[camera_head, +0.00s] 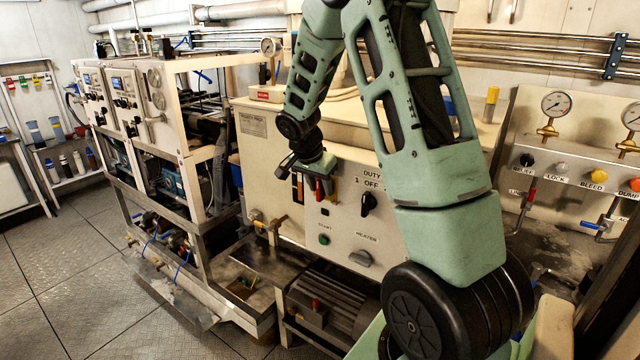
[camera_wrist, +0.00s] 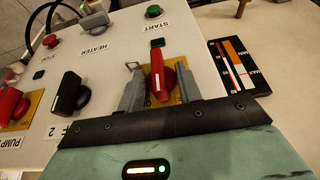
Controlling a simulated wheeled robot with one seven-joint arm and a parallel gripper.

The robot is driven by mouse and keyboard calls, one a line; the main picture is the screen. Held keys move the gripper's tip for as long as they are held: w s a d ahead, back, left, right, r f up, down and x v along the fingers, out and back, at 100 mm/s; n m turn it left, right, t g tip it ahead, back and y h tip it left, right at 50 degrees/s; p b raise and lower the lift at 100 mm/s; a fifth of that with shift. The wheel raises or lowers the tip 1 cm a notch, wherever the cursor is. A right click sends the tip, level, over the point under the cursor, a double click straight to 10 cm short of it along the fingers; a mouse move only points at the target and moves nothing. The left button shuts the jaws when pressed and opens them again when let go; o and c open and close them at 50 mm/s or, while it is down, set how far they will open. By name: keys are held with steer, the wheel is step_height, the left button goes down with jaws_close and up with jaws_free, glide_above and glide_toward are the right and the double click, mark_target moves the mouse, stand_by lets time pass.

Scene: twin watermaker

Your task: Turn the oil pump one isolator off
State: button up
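A red rotary isolator handle (camera_wrist: 157,75) on a yellow plate stands at the middle of the wrist view, its long side running roughly up and down in the picture. My gripper (camera_wrist: 160,68) is open, with one grey finger on each side of the handle. Gaps show between handle and fingers, so I see no grip. In the head view my gripper (camera_head: 318,185) is at the upper left of the cream control panel (camera_head: 340,222) and mostly hides this isolator. A second red isolator (camera_wrist: 12,105) on a yellow plate, its label partly cut to "PUMP", is at the wrist view's left edge.
A black duty selector (camera_head: 368,203) is right of my gripper in the head view; it also shows in the wrist view (camera_wrist: 68,95). A green start button (camera_wrist: 153,11), a grey heater switch (camera_wrist: 94,18) and a level gauge (camera_wrist: 235,65) are nearby.

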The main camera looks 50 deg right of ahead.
steer(key=shift+f, duration=0.2)
steer(key=shift+c, duration=0.3)
jaws_close()
